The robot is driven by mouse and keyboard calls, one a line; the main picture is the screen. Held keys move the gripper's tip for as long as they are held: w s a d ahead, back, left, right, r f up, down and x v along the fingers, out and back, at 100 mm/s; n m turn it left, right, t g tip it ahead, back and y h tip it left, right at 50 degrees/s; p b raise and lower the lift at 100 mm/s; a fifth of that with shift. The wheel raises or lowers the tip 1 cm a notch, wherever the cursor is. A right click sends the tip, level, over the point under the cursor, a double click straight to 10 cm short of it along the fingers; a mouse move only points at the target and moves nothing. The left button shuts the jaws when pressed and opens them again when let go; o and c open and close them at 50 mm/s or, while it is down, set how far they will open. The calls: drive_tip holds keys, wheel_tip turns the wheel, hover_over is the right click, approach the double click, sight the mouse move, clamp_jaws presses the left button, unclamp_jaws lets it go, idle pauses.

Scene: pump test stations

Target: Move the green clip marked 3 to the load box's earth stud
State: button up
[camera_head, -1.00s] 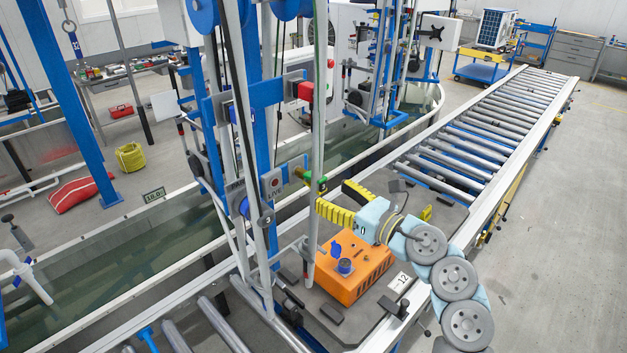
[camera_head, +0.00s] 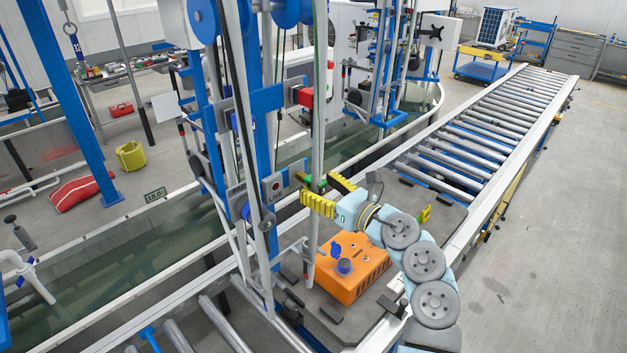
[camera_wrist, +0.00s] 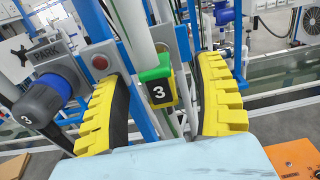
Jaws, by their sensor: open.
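The green clip marked 3 (camera_wrist: 158,86) hangs upright in the middle of the wrist view, with a green top and a black face bearing a white 3. My gripper (camera_wrist: 167,85) is open, its yellow ribbed fingers on either side of the clip with visible gaps. In the head view my gripper (camera_head: 325,190) is at the blue post, and the clip (camera_head: 314,184) shows partly behind it. The orange load box (camera_head: 352,270) sits on the dark plate below, with a blue knob on top; its corner shows in the wrist view (camera_wrist: 297,157). I cannot single out its earth stud.
A grey-and-blue connector marked 3 (camera_wrist: 48,100) sits beside the PARK panel (camera_wrist: 50,58) on the left. A light grey vertical pole (camera_head: 318,130) stands close to my gripper. A roller conveyor (camera_head: 480,130) runs to the back right. A water tank (camera_head: 120,250) lies left.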

sight(308, 181)
drive_tip(key=shift+b+x, duration=0.55)
drive_tip(key=shift+x, duration=1.35)
drive_tip(key=shift+b, duration=0.45)
clamp_jaws()
drive_tip(key=shift+s, duration=0.1)
drive_tip(key=shift+b+v, duration=0.75)
drive_tip(key=shift+v, duration=2.2)
